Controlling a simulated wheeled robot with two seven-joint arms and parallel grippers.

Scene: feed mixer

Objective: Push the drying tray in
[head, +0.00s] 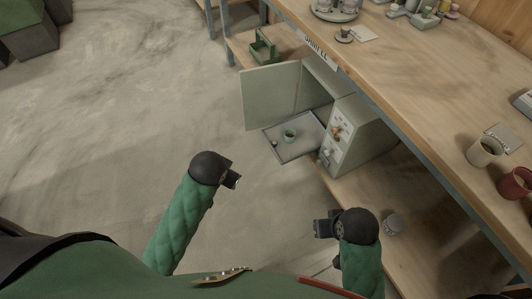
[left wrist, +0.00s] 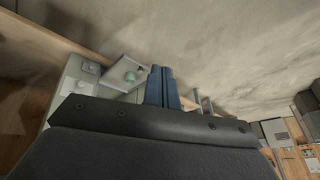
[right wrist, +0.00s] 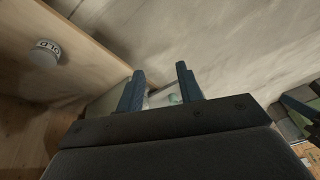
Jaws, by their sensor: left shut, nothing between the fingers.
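The drying tray (head: 293,148) is a flat grey tray pulled out of the grey cabinet (head: 357,140) under the bench. The cabinet door (head: 272,95) stands open behind the tray. My left gripper (head: 235,181) is shut and empty, in front and to the left of the tray, apart from it. The tray also shows in the left wrist view (left wrist: 118,76), beyond the shut fingers (left wrist: 162,70). My right gripper (head: 318,228) is open and empty, nearer to me, below the tray in the picture; its fingers (right wrist: 160,75) are spread.
The wooden bench (head: 420,80) runs above the cabinet, with cups such as a white mug (head: 485,150) on it. A green caddy (head: 263,47) stands farther back.

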